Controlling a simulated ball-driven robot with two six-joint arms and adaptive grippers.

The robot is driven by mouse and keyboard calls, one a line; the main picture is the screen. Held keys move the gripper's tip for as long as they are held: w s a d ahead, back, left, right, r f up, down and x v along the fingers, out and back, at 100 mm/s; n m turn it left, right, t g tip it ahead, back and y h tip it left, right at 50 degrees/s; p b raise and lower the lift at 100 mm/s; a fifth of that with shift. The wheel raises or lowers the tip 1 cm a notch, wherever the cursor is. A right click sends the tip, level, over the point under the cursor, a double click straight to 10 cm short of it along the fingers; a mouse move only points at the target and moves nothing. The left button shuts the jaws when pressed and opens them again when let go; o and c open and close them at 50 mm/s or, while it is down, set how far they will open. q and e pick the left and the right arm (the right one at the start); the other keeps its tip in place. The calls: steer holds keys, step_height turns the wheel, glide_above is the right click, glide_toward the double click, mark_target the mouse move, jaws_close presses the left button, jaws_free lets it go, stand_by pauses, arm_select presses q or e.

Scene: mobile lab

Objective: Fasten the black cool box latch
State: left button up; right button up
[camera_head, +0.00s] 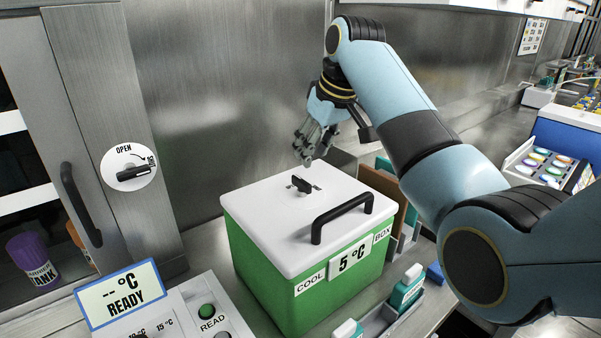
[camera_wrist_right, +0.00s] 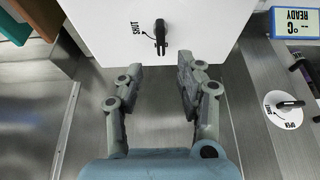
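The cool box (camera_head: 290,270) is a green box with a white lid, which lies down on it. The black latch (camera_head: 302,185) sits near the lid's back edge. In the right wrist view the latch (camera_wrist_right: 161,40) points down the picture, towards my fingers; the word SHUT and a curved arrow are printed to its left. My right gripper (camera_head: 309,150) is above and behind the lid's back edge. My left gripper is not in view.
A black carry handle (camera_head: 342,216) rises from the front of the lid. A steel wall (camera_head: 220,90) stands behind the box. A cabinet knob (camera_head: 132,172) is at left, above a READY display (camera_head: 122,294). Bottles (camera_head: 406,288) stand in front at right.

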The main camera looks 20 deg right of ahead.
mark_target(303, 180)
steer(key=x, duration=0.5)
steer(key=shift+s+f, duration=0.15)
steer(key=x, duration=0.3)
steer(key=shift+f, duration=0.15)
steer(key=shift+w+f, duration=0.2)
steer(key=shift+f, duration=0.1)
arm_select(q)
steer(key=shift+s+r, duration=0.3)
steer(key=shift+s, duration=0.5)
arm_select(e)
jaws_close()
